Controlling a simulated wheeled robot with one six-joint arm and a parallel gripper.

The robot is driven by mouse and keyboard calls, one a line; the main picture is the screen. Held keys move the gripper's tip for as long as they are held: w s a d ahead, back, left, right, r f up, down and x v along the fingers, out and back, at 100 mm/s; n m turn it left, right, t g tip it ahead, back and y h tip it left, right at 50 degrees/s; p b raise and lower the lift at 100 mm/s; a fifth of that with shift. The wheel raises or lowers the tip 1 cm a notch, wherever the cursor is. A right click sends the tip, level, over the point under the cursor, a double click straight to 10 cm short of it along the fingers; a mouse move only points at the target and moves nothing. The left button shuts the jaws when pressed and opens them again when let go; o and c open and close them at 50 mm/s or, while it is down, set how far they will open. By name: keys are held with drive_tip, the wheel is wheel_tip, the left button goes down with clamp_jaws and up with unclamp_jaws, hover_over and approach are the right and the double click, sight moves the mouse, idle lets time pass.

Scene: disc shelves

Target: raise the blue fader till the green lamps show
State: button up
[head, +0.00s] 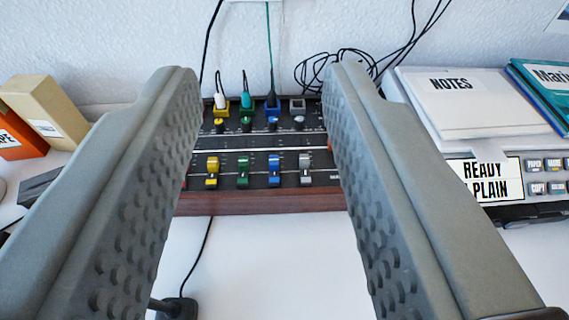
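The mixer (262,202) is a dark panel with a wooden front edge, lying on the white desk. The blue fader (274,171) stands in its lower row, third from the left, between the green fader (243,171) and the grey fader (305,170); the yellow fader (212,171) is at the left. The four caps are about level. I see no lit green lamps on the visible part of the panel. My gripper (262,80) is open and empty. Its two fingers frame the mixer and hide its left and right ends.
Cables plug into the yellow, green and blue sockets (272,109) at the mixer's back; loose black cable (335,65) lies behind. The desk in front is mostly clear.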

drive_tip(key=w+f+g, duration=0.4)
drive_tip(key=w+g, duration=0.2)
drive_tip(key=w, duration=0.4)
drive_tip(key=g, duration=1)
approach(274, 159)
wheel_tip(274, 159, down, 9)
drive_tip(key=shift+r, duration=0.15)
clamp_jaws()
